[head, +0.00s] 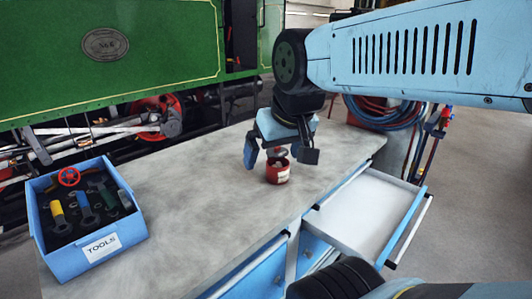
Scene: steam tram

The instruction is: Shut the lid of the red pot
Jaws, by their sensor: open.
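The red pot (278,173) stands upright on the grey bench top, with a pale label on its front. A small grey and red piece that looks like its lid (277,152) shows just above the pot's rim, apart from the rim's front edge. I cannot tell whether a hinge joins it to the pot. Whether a finger touches the lid cannot be made out.
A blue tool box (92,252) with several tools stands at the bench's left end. The bench top (190,190) between box and pot is clear. An open, empty drawer (365,215) sticks out at the right. A green steam tram (150,45) stands behind.

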